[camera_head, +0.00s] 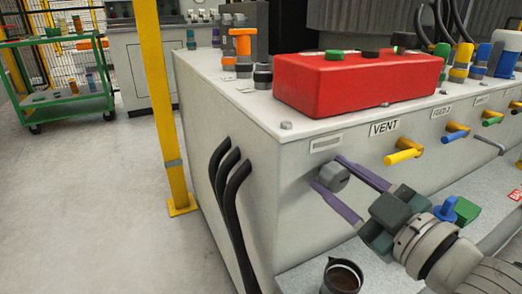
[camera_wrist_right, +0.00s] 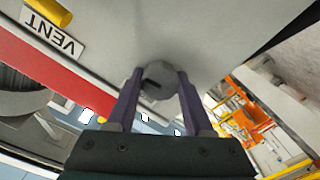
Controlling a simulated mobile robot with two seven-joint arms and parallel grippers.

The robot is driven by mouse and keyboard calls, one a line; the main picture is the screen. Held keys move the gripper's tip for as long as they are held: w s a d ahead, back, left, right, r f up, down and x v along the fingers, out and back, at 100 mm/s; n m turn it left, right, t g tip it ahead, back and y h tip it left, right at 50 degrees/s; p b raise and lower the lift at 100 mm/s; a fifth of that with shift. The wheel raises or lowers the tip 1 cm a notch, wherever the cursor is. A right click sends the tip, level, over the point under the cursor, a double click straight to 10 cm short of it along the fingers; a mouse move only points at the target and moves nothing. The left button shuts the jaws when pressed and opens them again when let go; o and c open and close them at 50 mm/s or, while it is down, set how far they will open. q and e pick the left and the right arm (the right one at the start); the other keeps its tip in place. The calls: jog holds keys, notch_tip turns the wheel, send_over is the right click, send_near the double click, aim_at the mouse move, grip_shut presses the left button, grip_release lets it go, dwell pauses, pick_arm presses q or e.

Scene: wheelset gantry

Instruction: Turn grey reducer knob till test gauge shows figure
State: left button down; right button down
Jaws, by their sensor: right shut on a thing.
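The grey knob (camera_head: 335,177) sticks out of the near face of the grey bench, below a small pale plate (camera_head: 326,144). My right gripper (camera_head: 329,171) comes from the lower right, with its two purple fingers on either side of the knob, shut on it. The right wrist view shows the grey knob (camera_wrist_right: 159,83) with a dark slot on its face, between the fingers of my right gripper (camera_wrist_right: 160,74). I cannot make out a test gauge or its figure in either view. My left gripper is not in view.
A red box (camera_head: 350,85) with coloured buttons sits on the bench top. A yellow lever (camera_head: 403,156) sticks out under the VENT label (camera_head: 384,128), right of the knob. Black hoses (camera_head: 232,185) run down the bench's left side. A dark cup (camera_head: 342,274) stands below.

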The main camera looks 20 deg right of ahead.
dwell(0.3)
jog(key=shift+c, duration=1.4)
grip_release()
jog(key=shift+s, duration=0.3)
jog(key=s+d+p, duration=0.1)
jog(key=s+p, duration=0.1)
jog(key=s, duration=0.7)
jog(key=shift+s, duration=0.15)
